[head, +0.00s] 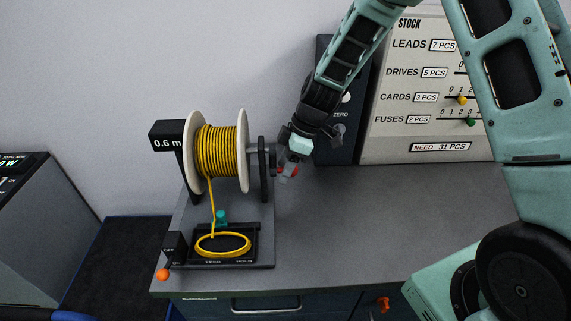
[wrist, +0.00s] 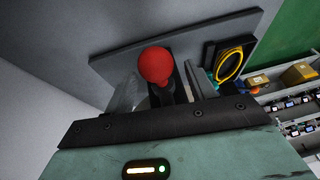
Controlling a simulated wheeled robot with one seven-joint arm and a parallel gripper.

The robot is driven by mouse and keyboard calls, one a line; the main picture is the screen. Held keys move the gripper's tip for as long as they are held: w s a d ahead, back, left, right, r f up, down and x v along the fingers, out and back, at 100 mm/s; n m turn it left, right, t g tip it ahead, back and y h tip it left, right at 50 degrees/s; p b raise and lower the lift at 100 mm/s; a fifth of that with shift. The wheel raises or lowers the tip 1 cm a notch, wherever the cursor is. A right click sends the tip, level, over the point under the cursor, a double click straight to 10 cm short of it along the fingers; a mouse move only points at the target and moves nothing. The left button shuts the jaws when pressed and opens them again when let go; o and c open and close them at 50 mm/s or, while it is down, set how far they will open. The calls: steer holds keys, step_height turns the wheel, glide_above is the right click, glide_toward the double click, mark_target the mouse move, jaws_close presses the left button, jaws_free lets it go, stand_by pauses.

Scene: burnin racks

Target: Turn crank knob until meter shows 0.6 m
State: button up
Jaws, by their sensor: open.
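A cable spool (head: 220,150) wound with yellow cable stands on a dark stand on the counter. The meter (head: 167,143) at its upper left reads 0.6 m. The red crank knob (head: 294,170) is at the right end of the spool's axle, partly hidden by my gripper. My gripper (head: 287,168) is open beside the knob. In the wrist view the round red knob (wrist: 154,65) shows between the fingers of my gripper (wrist: 165,90); whether they touch it I cannot tell. A loop of yellow cable (head: 222,244) lies in the black tray below; it also shows in the wrist view (wrist: 229,66).
A stock board (head: 420,90) and a dark panel (head: 345,130) stand behind the counter (head: 350,215). The counter is clear to the right of the stand. An orange knob (head: 162,274) is at the tray's front left.

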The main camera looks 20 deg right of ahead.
steer(key=b+v, duration=0.3)
steer(key=v, duration=1.4)
steer(key=shift+r+b, duration=0.2)
steer(key=shift+b, duration=0.1)
steer(key=s+a+f+m+g+h, duration=0.1)
steer(key=s+a+f+m+h, duration=0.15)
steer(key=s+a, duration=1)
steer(key=s+f+m+h, duration=0.1)
steer(key=s+f+m, duration=0.2)
steer(key=s, duration=1.3)
steer(key=shift+s+m+t, duration=0.15)
steer(key=shift+m+t, duration=0.15)
steer(key=shift+m, duration=0.15)
steer(key=shift+a+h, duration=0.1)
steer(key=shift+h, duration=0.15)
